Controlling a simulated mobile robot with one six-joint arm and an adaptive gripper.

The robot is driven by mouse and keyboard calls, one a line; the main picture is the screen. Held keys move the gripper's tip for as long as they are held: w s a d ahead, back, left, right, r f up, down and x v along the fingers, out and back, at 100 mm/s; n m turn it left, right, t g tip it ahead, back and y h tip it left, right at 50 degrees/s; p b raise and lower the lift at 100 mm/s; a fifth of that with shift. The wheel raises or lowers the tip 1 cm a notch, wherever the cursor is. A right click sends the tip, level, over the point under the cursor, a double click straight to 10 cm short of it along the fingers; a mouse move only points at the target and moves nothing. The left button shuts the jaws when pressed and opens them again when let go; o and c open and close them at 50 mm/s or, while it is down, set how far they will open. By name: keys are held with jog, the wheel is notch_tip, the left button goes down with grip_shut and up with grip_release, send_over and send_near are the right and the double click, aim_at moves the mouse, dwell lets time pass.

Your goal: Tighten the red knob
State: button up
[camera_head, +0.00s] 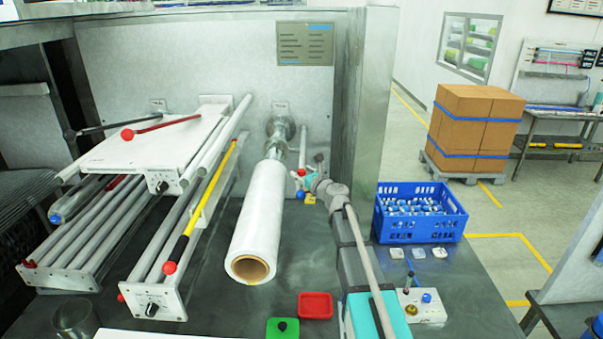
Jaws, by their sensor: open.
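A small red knob (301,172) shows at the back of the bench, right of the white film roll (259,222), near the wall panel. My arm reaches from the bottom right towards the back. My gripper (309,180) is at its far end, close to the red knob. It is open; its fingers are small and partly hidden by the wrist, so I cannot tell whether they touch or surround the knob. A small blue part (300,195) and a yellow part (310,199) sit just below. Other red ball ends show on levers at left, such as one on the upper lever (127,134).
Metal bar frames (110,230) fill the left. A blue crate (420,229) of small bottles stands right of my arm, with a control box (422,305) in front. Red (315,305) and green (282,328) trays lie at the front. A steel post (362,100) rises behind my arm.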

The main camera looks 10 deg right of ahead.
jog(key=v, duration=1.1)
jog(key=shift+s, duration=0.35)
jog(key=shift+d, duration=0.1)
